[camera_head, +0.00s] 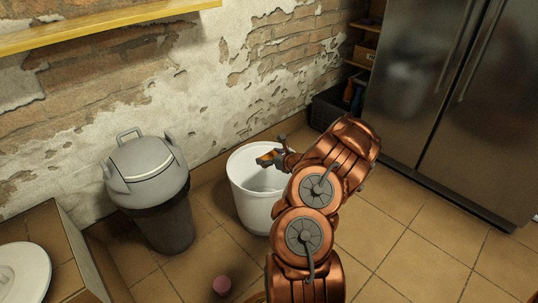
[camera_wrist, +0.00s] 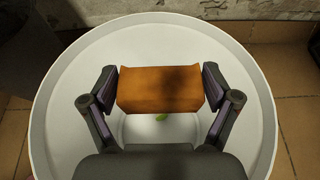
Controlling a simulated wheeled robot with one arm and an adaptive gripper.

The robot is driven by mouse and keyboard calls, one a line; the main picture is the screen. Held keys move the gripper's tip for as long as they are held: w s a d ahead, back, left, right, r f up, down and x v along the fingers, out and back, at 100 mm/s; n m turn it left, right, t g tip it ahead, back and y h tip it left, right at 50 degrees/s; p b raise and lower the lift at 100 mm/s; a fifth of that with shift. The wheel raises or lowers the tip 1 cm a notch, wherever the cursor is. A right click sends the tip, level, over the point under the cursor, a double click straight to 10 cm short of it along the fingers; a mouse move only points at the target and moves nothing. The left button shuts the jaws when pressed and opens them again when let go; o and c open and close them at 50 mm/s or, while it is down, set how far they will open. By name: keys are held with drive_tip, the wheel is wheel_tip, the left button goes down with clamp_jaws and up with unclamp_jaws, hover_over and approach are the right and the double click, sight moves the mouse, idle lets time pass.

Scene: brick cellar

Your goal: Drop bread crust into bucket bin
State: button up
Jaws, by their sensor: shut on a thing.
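The bread crust (camera_wrist: 160,89) is an orange-brown block, held between the two fingers of my gripper (camera_wrist: 160,92) in the wrist view. The bucket bin (camera_head: 257,207) is white, round and open-topped, standing on the floor in the head view. Its pale rim (camera_wrist: 45,100) surrounds the gripper and crust in the wrist view. My gripper (camera_head: 271,158) is over the bin's opening in the head view, shut on the crust. A small green thing (camera_wrist: 162,117) shows below the crust, inside the bin. Much of the bin's inside is hidden by the crust and gripper.
A grey lidded bin (camera_head: 165,205) stands left of the bucket. A steel fridge (camera_head: 430,90) stands at right. The floor between is clear.

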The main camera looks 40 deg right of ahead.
drive_tip(key=shift+f+b, duration=0.3)
drive_tip(key=shift+f, duration=0.45)
drive_tip(key=o, duration=0.6)
drive_tip(key=shift+o, duration=0.2)
drive_tip(key=v, duration=1.2)
drive_tip(key=shift+a, duration=0.1)
